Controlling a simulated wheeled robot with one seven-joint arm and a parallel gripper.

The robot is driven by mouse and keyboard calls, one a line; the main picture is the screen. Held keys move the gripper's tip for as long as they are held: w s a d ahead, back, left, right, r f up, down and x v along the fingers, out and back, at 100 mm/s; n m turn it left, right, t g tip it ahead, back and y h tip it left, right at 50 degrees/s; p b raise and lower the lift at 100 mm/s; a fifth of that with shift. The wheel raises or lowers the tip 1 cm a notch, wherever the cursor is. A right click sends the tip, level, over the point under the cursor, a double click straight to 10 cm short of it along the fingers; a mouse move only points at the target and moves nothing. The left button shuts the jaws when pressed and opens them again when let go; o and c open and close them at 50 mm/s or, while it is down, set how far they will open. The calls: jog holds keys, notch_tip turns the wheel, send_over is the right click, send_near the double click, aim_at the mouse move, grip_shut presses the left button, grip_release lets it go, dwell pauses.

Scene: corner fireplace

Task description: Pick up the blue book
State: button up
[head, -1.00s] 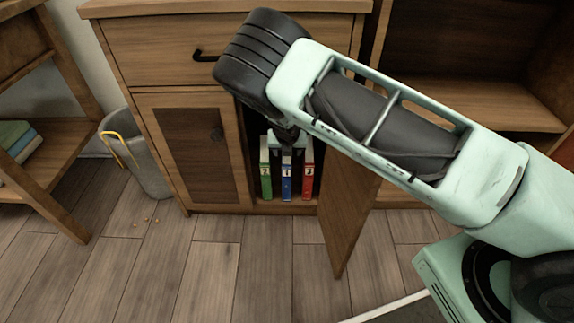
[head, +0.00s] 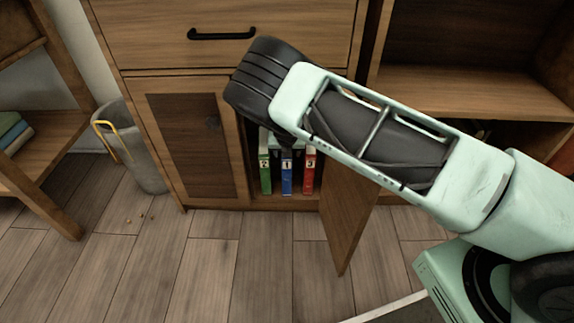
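The blue book (head: 287,177) stands upright inside the open cabinet compartment, with a "1" on its spine. It is between a green book (head: 265,177) marked "2" on its left and a red book (head: 309,177) marked "3" on its right. My gripper (head: 286,145) is at the tops of the books, above the blue one. Only a small pale part of it shows below my dark arm joint. Its fingertips are hidden or too small to make out, so I cannot tell whether it touches the blue book.
The cabinet's open door (head: 346,225) swings out to the right of the books. The closed door (head: 185,150) is on the left, below a drawer with a black handle (head: 221,34). A grey bin (head: 140,155) stands further left.

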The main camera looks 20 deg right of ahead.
jog(key=shift+f, duration=0.1)
jog(key=shift+c, duration=0.3)
jog(key=c, duration=1.1)
